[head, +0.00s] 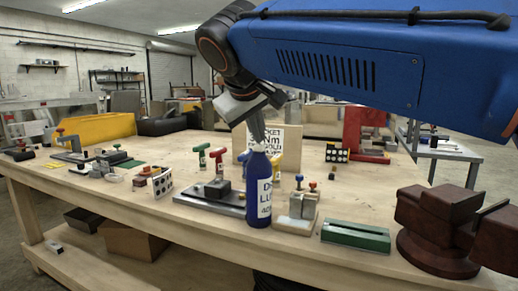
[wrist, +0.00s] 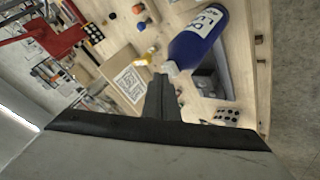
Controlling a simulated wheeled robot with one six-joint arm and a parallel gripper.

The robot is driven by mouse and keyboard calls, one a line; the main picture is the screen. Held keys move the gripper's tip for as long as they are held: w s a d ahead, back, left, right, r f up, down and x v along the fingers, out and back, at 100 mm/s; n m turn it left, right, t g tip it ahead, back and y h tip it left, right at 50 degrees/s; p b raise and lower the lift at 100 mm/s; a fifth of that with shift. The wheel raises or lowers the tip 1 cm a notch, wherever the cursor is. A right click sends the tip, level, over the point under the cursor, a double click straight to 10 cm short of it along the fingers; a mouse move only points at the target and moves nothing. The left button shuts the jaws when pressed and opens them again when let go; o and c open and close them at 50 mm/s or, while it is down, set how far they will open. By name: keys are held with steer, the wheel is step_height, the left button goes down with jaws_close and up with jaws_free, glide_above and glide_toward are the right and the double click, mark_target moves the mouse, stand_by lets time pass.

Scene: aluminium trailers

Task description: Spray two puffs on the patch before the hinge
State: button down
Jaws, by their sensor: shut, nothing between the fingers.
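A blue bottle (head: 258,200) with a white label and pale top stands upright near the table's front edge. It also shows in the wrist view (wrist: 200,38). My gripper (head: 258,138) points down at the bottle's top, shut and empty. In the wrist view its fingertips (wrist: 162,82) lie beside the pale nozzle; I cannot tell whether they touch it. I cannot make out which part is the hinge.
A grey fixture (head: 207,197) with a red-topped clamp stands left of the bottle. A small metal block fixture (head: 297,212), a green slotted block (head: 356,236) and a dark red vise (head: 440,230) stand to the right. A lettered board (head: 291,145) stands behind.

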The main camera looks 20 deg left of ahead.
mark_target(258, 154)
step_height(258, 154, up, 6)
stand_by(0.8)
steer(key=shift+s, duration=0.1)
stand_by(0.6)
